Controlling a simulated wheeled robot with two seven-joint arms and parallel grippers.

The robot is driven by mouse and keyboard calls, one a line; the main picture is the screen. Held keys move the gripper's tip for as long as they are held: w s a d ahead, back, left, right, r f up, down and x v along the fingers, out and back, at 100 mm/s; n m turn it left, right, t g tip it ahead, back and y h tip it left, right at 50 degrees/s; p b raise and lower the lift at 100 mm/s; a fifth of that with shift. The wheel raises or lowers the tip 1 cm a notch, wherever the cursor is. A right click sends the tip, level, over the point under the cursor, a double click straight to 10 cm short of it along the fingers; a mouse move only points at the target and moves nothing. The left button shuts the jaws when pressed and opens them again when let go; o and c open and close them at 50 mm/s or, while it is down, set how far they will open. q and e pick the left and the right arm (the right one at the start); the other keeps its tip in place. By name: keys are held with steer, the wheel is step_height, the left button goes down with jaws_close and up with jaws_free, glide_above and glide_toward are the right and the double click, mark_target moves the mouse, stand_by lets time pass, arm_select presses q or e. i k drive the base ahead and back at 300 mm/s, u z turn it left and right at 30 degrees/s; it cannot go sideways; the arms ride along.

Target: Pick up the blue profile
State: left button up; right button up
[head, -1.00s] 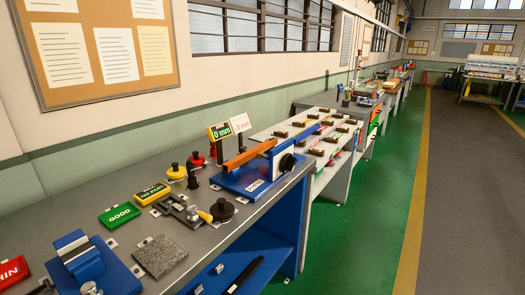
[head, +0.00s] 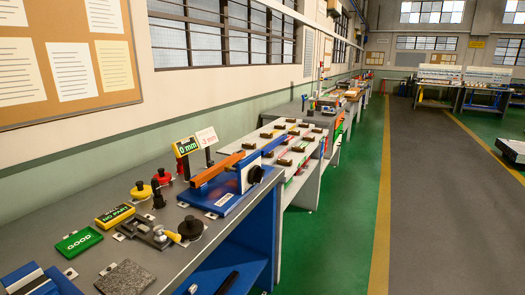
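A long blue bar (head: 274,145), which looks like the blue profile, lies on the white-topped table (head: 247,141) beyond the near grey bench. It is small and partly hidden behind the blue fixture (head: 246,176) that stands in front of it. Other short bars in several colours lie around it on dark blocks. Neither of my grippers is in view.
The near grey bench (head: 185,262) holds an orange bar (head: 215,171), a green GOOD plate (head: 79,242), a yellow NO PART plate (head: 115,215) and a clamp (head: 150,233). Green floor (head: 335,240) and a grey aisle (head: 435,190) beyond the yellow line are clear.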

mark_target(270, 147)
steer(key=z, duration=1.05)
steer(key=i, duration=2.05)
